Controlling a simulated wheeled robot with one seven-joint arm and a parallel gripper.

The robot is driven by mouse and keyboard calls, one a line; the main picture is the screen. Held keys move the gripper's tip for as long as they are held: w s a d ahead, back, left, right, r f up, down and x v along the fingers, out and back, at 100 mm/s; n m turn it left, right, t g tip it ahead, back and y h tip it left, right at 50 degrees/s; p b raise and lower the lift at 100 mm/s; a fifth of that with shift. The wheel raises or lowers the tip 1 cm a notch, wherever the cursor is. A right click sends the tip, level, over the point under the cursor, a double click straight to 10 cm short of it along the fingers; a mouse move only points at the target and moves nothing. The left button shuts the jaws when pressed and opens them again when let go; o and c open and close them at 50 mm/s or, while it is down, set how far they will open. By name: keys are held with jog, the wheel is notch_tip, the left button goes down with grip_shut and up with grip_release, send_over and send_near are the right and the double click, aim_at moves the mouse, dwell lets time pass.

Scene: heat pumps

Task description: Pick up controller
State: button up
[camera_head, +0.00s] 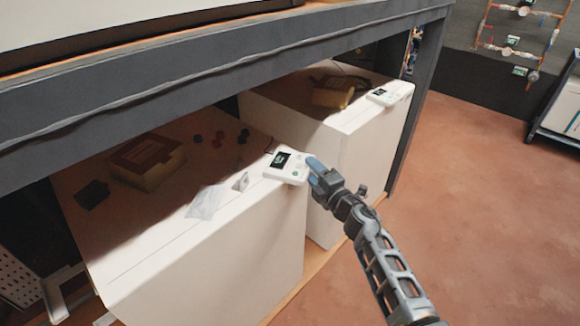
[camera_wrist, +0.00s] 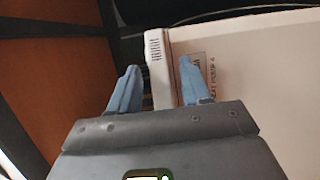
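A white controller (camera_head: 286,166) with a dark display sits at the front right corner of the near white heat pump's top in the head view. My gripper (camera_head: 314,166) is at its right end, with the blue fingers close to it. In the wrist view the controller's pale, vented edge (camera_wrist: 158,68) lies between the two blue fingers of my gripper (camera_wrist: 160,76). The fingers are spread, with a small gap showing at the left finger. Contact at the right finger is hard to tell. A second similar controller (camera_head: 381,97) sits on the farther heat pump.
The near heat pump (camera_head: 225,255) and far heat pump (camera_head: 365,150) stand under a dark shelf beam (camera_head: 200,75). A yellowish box (camera_head: 147,160), a clear bag (camera_head: 206,202) and small dark parts lie on the near top. Open floor (camera_head: 475,200) is at the right.

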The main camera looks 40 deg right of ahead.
grip_shut()
dwell(0.4)
